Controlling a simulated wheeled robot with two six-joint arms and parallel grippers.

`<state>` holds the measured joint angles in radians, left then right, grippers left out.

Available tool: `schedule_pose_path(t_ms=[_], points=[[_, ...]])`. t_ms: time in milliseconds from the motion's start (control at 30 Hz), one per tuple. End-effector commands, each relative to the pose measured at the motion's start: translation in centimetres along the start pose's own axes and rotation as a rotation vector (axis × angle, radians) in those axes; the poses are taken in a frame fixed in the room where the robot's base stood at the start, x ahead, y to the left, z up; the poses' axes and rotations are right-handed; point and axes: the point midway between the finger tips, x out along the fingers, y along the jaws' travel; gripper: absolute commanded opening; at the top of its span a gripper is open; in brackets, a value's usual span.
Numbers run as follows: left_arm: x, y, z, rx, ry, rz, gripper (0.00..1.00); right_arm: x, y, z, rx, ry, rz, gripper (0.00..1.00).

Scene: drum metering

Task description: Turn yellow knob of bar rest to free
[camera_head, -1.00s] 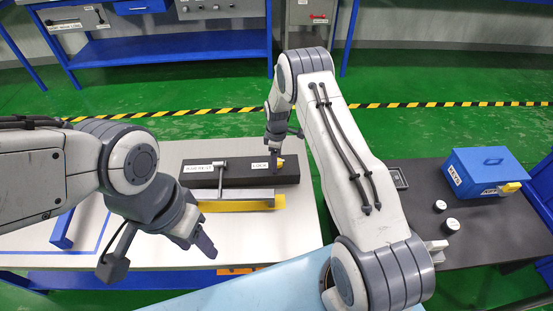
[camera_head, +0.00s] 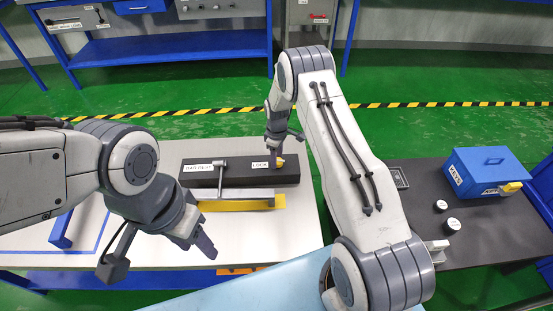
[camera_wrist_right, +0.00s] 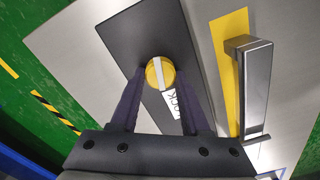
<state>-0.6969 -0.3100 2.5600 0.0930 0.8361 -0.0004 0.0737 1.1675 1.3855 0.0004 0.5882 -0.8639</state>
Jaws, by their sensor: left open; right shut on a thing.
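The yellow knob (camera_wrist_right: 160,73) is round with a pale stripe across its top. It sits near the end of the dark bar rest (camera_head: 230,174), beside a label reading LOCK (camera_wrist_right: 172,101); a bit of the knob also shows in the head view (camera_head: 280,163). My right gripper (camera_wrist_right: 161,76) points down over the bar rest and is shut on the knob, one finger on each side. It also shows in the head view (camera_head: 274,154). My left gripper (camera_head: 204,246) is open and empty, in front of the bar rest above the pale table.
A metal bar (camera_head: 235,194) with an upright handle and a yellow strip (camera_head: 245,206) lie just in front of the bar rest. A blue piece (camera_head: 62,229) is at the table's left. A blue box (camera_head: 485,172) stands on a dark table at right.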

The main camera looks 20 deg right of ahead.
Motion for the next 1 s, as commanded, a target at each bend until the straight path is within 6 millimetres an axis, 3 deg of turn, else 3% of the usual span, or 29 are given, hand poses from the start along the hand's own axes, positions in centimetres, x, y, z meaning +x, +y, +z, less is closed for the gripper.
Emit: schedule_pose_path(t_ms=[1000], points=[[1.4,-0.1,0.1,0.000,0.000,0.000,0.50,0.0,0.3,0.3,0.959,-0.003,0.000,0.00]])
